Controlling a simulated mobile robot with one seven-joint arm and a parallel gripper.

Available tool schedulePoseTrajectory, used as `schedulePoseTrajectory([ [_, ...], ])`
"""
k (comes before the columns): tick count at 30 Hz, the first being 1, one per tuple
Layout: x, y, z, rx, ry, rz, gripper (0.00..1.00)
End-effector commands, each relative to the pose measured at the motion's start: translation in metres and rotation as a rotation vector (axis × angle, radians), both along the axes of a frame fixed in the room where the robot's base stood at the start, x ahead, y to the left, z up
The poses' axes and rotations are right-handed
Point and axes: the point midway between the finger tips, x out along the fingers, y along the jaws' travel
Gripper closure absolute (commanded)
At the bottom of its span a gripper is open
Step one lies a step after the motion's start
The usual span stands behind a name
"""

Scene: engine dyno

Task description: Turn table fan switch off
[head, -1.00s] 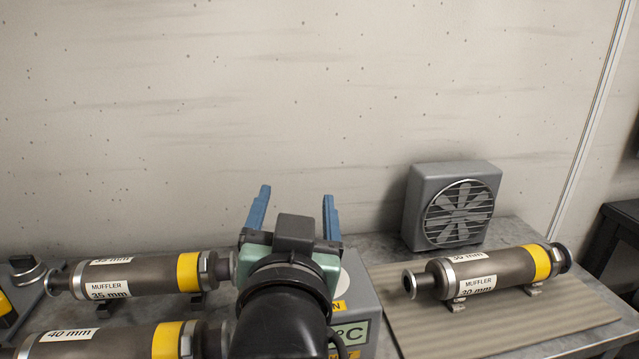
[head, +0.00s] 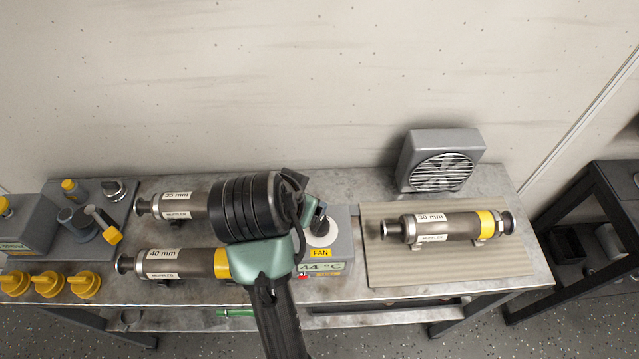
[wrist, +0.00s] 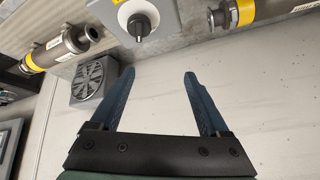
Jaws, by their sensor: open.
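The fan switch is a black knob on a white round dial (head: 321,238), on top of a grey box (head: 343,241) with a yellow FAN label and a 44 °C display. In the wrist view the black knob (wrist: 138,25) shows at the top, beyond and between the lines of my fingers. My gripper (wrist: 158,72) is open and empty, its blue fingers apart from the knob. In the head view my arm hides most of the gripper and part of the box. The table fan (head: 441,162) stands at the back right; it also shows in the wrist view (wrist: 93,78).
A 30 mm muffler (head: 455,227) lies on a ribbed mat (head: 390,275) right of the box. The 35 mm (head: 176,206) and 40 mm (head: 185,263) mufflers lie to the left. Yellow knobs (head: 47,283) and a lever unit stand farther left. The wall is behind.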

Motion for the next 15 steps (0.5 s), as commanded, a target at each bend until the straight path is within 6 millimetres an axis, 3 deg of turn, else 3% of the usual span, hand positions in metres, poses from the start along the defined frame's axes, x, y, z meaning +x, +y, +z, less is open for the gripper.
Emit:
schedulePoseTrajectory([
  [1,-0.007,-0.001,0.019,-0.001,0.046,-0.012,0.21],
  [3,-0.015,-0.002,0.024,-0.004,0.102,-0.028,0.21],
  [9,-0.032,-0.006,0.030,-0.013,0.211,-0.059,0.21],
  [15,-0.036,-0.008,0.024,-0.018,0.242,-0.068,0.21],
])
